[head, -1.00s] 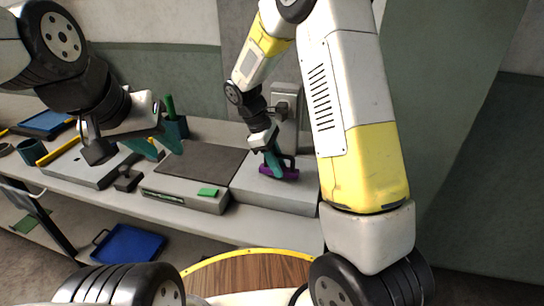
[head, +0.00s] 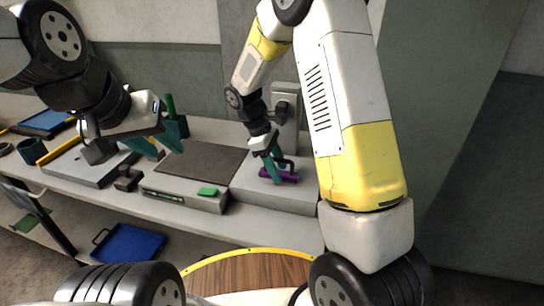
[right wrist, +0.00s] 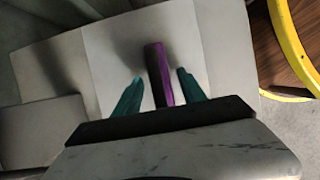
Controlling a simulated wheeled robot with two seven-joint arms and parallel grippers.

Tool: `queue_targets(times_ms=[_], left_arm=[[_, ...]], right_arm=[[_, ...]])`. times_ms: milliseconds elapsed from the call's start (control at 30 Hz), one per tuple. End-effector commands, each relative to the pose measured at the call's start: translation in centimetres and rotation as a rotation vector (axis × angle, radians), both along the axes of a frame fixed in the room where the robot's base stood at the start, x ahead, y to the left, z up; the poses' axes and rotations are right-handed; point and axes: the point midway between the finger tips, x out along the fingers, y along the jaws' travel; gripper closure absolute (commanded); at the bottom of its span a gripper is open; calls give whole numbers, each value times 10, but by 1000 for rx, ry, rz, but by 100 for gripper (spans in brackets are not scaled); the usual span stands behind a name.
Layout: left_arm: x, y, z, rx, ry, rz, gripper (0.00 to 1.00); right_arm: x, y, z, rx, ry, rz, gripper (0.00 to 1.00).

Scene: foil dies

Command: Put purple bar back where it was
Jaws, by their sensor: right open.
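The purple bar (head: 288,177) lies on the light grey block (head: 305,198) at the right end of the bench. My right gripper (head: 276,178) is over it with its teal fingers pointing down. In the right wrist view the purple bar (right wrist: 160,75) runs lengthwise between the two fingers of my right gripper (right wrist: 160,85), with a gap on each side. That gripper is open. My left gripper (head: 162,146) is open and empty, above the left part of the bench.
A grey box with a dark top (head: 200,160) and a green piece (head: 208,191) stands left of the block. A dark stamp-like object (head: 127,180), blue tray (head: 130,243) and wall-side fixture (head: 285,110) are nearby. A round wooden top (head: 250,275) is in front.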

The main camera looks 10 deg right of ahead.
Motion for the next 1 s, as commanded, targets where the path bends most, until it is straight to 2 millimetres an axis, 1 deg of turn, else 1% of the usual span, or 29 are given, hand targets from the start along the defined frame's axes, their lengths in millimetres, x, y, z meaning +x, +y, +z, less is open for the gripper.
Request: queue_targets(times_ms=[167, 400, 500, 667, 767, 867, 967, 1000], left_arm=[[0, 0, 0, 0, 0, 0, 64], [0, 0, 0, 0, 0, 0, 64], [0, 0, 0, 0, 0, 0, 64], [0, 0, 0, 0, 0, 0, 64], [0, 0, 0, 0, 0, 0, 64], [0, 0, 0, 0, 0, 0, 64], [0, 0, 0, 0, 0, 0, 64], [0, 0, 0, 0, 0, 0, 64]], right_arm=[[6, 11, 27, 3, -6, 1, 51], [13, 30, 75, 2, -5, 1, 51], [15, 36, 90, 3, -4, 1, 51], [17, 41, 105, 2, -2, 0, 51], [15, 39, 115, 15, -18, -19, 51], [4, 29, 132, 61, -68, -83, 51], [-17, 13, 156, 136, -151, -195, 51], [-27, 6, 166, 172, -189, -250, 51]])
